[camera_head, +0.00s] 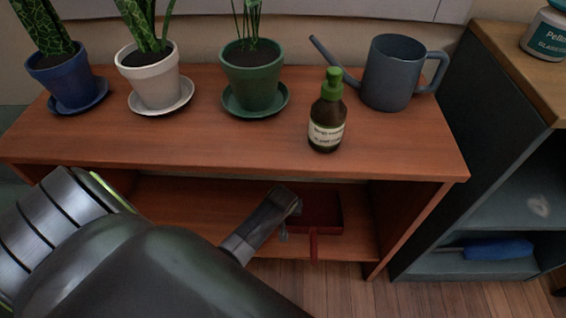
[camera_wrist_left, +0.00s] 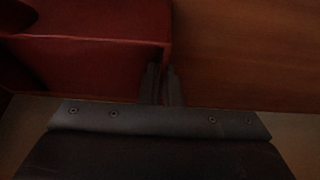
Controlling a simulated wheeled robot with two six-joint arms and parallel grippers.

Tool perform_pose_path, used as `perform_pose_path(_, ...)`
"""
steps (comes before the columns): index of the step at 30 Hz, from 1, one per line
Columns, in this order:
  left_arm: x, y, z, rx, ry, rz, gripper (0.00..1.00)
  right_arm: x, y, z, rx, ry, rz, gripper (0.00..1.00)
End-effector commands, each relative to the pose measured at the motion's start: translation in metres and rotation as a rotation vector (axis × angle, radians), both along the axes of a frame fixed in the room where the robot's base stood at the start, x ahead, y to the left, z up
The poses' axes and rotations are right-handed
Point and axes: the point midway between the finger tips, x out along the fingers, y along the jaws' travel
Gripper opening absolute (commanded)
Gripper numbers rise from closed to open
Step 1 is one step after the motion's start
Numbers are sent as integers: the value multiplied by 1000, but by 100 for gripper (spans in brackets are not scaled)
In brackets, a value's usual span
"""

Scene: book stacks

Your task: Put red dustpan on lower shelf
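The red dustpan (camera_head: 326,206) lies on the lower shelf (camera_head: 215,205) of the wooden plant bench, towards its right end. Its handle (camera_head: 313,245) sticks out past the shelf's front edge. My left gripper (camera_head: 292,203) reaches in under the top board at the dustpan's left side. In the left wrist view, the left fingers (camera_wrist_left: 162,84) are close together at a corner of the dustpan (camera_wrist_left: 95,52), with its thin wall seeming to run between them. That view is dark. My right gripper is not in view.
The bench top (camera_head: 230,140) sits close above my left arm. It holds potted plants (camera_head: 253,78), a brown bottle (camera_head: 327,115) and a grey watering can (camera_head: 390,75). A dark shelf unit (camera_head: 425,170) with a blue object (camera_head: 498,249) stands on the right.

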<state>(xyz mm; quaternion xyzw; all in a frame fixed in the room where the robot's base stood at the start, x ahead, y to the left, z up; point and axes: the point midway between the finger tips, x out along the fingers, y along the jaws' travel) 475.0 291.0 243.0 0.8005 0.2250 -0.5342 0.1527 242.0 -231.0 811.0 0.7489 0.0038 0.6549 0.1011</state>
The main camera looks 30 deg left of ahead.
Motion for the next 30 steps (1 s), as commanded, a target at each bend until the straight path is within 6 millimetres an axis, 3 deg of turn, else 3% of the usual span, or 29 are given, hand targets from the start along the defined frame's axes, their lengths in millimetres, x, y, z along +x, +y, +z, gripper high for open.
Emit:
perform_pose_path(5,1,0,-1,-1,-3,0,0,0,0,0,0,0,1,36)
perform_pose_path(11,0,0,-2,0,1,0,25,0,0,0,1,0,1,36)
perform_pose_path(21,0,0,1,0,0,0,25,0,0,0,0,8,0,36)
perform_pose_path(28,-10,-6,34,-1,-1,1,25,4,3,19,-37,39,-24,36)
perform_pose_path(30,-14,-8,44,0,0,1,25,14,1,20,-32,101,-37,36)
